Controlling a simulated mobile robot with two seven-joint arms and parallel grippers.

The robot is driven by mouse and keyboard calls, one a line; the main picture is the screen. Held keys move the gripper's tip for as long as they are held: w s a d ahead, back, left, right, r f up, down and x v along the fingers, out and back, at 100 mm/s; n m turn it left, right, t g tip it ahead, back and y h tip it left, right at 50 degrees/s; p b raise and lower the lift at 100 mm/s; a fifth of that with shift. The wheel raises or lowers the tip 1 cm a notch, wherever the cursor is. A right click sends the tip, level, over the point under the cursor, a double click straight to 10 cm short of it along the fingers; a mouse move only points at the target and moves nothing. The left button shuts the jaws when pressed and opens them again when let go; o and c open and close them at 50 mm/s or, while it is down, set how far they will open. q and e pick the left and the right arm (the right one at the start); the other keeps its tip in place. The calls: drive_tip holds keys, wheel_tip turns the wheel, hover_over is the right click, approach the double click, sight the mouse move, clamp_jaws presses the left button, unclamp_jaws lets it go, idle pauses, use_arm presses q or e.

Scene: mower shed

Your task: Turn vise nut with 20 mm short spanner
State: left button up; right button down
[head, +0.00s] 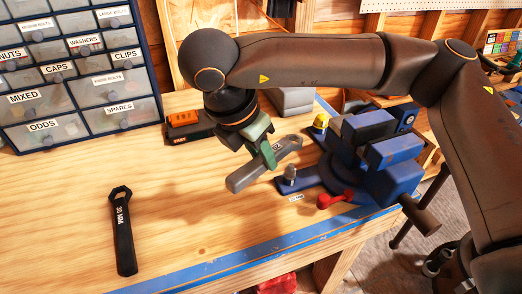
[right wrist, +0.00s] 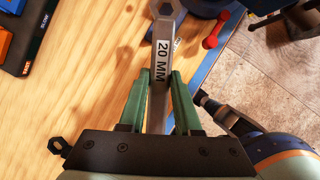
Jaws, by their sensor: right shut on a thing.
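My right gripper (head: 266,153), with green fingers, is shut on a grey spanner (head: 244,176) and holds it above the bench. In the right wrist view the spanner (right wrist: 163,30) bears the label "20 MM", and its open ring end points away from the fingers. The blue vise (head: 370,150) stands at the bench's right edge. A grey nut (head: 290,174) sits on the left lug of its base, just right of and below the spanner in the head view. The spanner appears apart from the nut. My left gripper is not in view.
A black spanner (head: 123,235) marked "30 MM" lies at the front left. A drawer cabinet (head: 75,75) stands at the back left. An orange-and-black item (head: 186,126) lies behind my gripper. The bench middle is clear.

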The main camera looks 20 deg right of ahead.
drive_tip(key=shift+f, duration=0.75)
wheel_tip(320, 180, down, 2)
drive_tip(key=shift+f+b, duration=0.1)
drive_tip(key=shift+b, duration=0.3)
drive_tip(key=s+d+n+b, duration=0.1)
drive_tip(key=n, duration=0.1)
drive_tip(key=s+d+n+t+y+b, duration=0.1)
drive_tip(key=n, duration=0.1)
drive_tip(key=s+d+f+n+b, duration=0.1)
drive_tip(key=n+b, duration=0.1)
drive_tip(key=shift+s+d+t, duration=0.1)
drive_tip(key=shift+s+t, duration=0.15)
drive_tip(key=shift+t, duration=0.15)
drive_tip(key=c, duration=1.1)
unclamp_jaws()
clamp_jaws()
